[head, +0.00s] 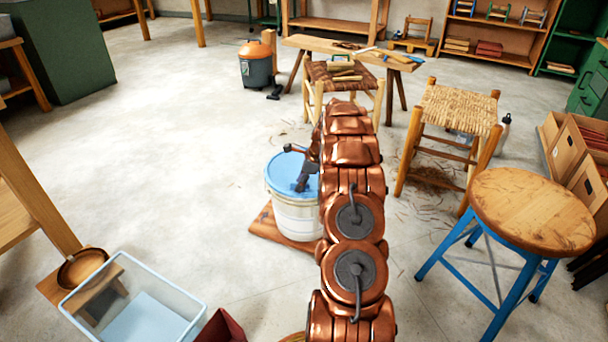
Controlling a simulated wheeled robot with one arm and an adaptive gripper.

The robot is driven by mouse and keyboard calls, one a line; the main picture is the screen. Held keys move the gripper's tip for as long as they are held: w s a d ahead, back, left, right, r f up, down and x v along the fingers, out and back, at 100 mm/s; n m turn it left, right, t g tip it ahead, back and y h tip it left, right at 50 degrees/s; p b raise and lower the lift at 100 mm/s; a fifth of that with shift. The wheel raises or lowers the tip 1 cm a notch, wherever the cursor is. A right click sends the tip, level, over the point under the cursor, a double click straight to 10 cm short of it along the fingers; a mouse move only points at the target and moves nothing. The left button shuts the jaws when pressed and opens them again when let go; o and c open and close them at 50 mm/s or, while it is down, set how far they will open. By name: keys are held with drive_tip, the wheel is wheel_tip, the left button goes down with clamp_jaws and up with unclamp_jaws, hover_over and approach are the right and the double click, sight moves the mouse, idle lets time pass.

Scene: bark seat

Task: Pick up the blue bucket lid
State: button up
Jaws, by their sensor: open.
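The blue bucket lid (287,168) lies on top of a white bucket (292,214) near the middle of the head view. The bucket stands on a wooden board (268,228) on the floor. My gripper (303,186) is dark and points down at the right part of the lid. It looks empty, with its jaws open. I cannot tell whether the fingertips touch the lid. My copper-coloured arm hides the right edge of the lid and bucket.
A round stool with blue legs (533,212) stands at the right. Woven stools (459,108) and a workbench (306,42) stand behind. A clear plastic bin (185,301) is at the front left. Open floor lies left of the bucket.

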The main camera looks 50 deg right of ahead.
clamp_jaws()
drive_tip(key=shift+r, duration=0.1)
idle(0.5)
